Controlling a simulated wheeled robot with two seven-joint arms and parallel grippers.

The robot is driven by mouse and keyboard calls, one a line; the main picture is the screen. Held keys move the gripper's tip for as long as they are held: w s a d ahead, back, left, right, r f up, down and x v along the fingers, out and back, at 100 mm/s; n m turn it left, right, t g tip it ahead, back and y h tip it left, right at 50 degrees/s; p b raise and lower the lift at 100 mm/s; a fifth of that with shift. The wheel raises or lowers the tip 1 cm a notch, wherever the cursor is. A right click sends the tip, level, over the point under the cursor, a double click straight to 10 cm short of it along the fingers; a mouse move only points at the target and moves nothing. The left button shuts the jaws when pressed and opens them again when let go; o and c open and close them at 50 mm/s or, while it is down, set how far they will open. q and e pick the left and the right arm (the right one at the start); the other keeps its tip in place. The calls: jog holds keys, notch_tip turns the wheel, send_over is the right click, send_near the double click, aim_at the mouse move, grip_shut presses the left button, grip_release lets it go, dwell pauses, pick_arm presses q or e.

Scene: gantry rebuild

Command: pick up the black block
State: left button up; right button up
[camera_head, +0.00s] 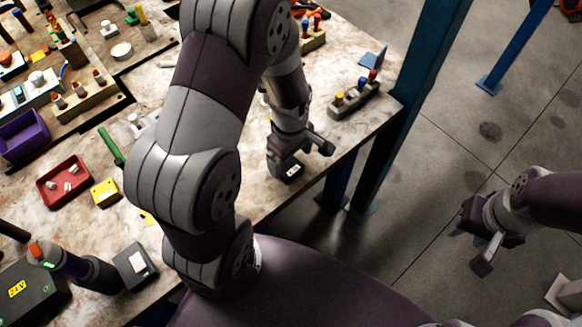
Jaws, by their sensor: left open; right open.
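A small black block (290,174) with a pale mark on it is on the marbled tabletop near its right edge. My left gripper (302,152) is open and right at the block, over its upper side. The gripper partly hides the block, and I cannot tell whether a finger touches it. A second dark block (134,267) with a white label lies at the lower left of the table. My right gripper (483,243) is open and empty, off the table above the floor.
A grey holder (358,104) with coloured pegs stands on the table's right corner, close to my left gripper. A blue post (408,85) rises beside that corner. A red tray (63,183), a yellow block (105,193) and a purple bin (24,135) are on the left.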

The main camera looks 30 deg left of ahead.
aim_at(289, 166)
pick_arm(q)
notch_tip(289, 166, down, 3)
jog(key=shift+s+a+r, duration=0.1)
jog(key=shift+a, duration=0.05)
jog(key=shift+a+f, duration=0.2)
jog(key=shift+f, duration=0.05)
pick_arm(e)
jog(key=shift+a+r, duration=0.15)
jog(key=shift+a, duration=0.1)
pick_arm(q)
jog(key=shift+d, duration=0.15)
jog(key=c, duration=1.7)
jog(key=shift+r, duration=0.1)
jog(key=shift+r, duration=0.1)
